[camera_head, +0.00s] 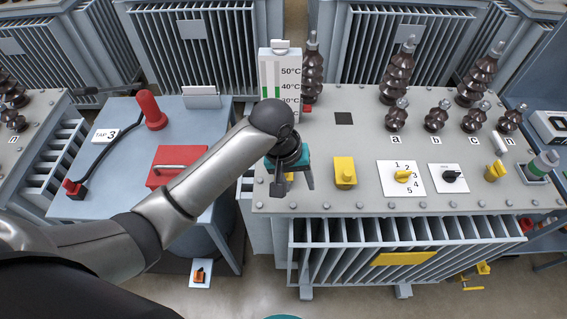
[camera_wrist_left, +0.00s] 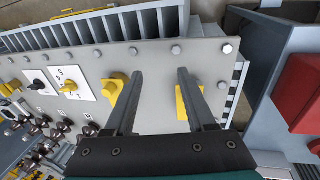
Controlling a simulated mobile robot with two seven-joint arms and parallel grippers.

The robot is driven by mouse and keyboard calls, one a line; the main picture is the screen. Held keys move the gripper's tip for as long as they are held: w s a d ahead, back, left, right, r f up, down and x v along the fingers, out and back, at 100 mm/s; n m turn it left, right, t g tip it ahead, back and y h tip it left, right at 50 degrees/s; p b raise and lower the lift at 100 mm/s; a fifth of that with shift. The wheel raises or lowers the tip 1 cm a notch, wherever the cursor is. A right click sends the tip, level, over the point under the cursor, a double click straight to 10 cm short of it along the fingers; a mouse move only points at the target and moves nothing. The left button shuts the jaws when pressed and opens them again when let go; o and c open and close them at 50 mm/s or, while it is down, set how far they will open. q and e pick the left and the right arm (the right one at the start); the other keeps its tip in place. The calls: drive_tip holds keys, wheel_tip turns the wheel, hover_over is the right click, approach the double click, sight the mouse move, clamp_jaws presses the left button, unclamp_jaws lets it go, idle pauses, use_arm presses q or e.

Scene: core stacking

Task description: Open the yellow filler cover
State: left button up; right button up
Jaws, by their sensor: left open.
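A yellow block-like fitting (camera_head: 345,172) stands on the grey transformer lid near its front edge; it also shows in the left wrist view (camera_wrist_left: 115,87), just left of my fingers. A second yellow fitting (camera_wrist_left: 189,102) lies behind the right finger in that view; in the head view it is mostly hidden by my gripper. I cannot tell for sure which one is the filler cover. My left gripper (camera_head: 293,186) is open and empty over the lid's front left corner, fingers pointing down. Its fingers are spread in the left wrist view (camera_wrist_left: 160,72). My right gripper is not visible.
A yellow selector (camera_head: 403,176), a black knob (camera_head: 453,175) and another yellow fitting (camera_head: 495,172) sit to the right. Dark bushings (camera_head: 397,117) rise behind. A thermometer gauge (camera_head: 280,78) stands behind my gripper. A blue cabinet with a red cover (camera_head: 174,160) is left.

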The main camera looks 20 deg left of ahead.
use_arm(q)
drive_tip(key=w+a+r+n+g+y, duration=0.1)
drive_tip(key=w+a+r+n, duration=0.15)
drive_tip(key=r, duration=0.35)
drive_tip(key=w+a+r+n+y, duration=0.1)
drive_tip(key=w+a+r+n, duration=0.15)
drive_tip(key=r, duration=0.25)
drive_tip(key=f, duration=0.5)
drive_tip(key=f+b, duration=0.1)
drive_tip(key=f, duration=0.3)
drive_tip(key=f+b, duration=0.1)
drive_tip(key=f, duration=0.4)
drive_tip(key=shift+w+d+f, duration=0.1)
drive_tip(key=shift+w+f, duration=0.2)
drive_tip(key=shift+f, duration=0.05)
clamp_jaws()
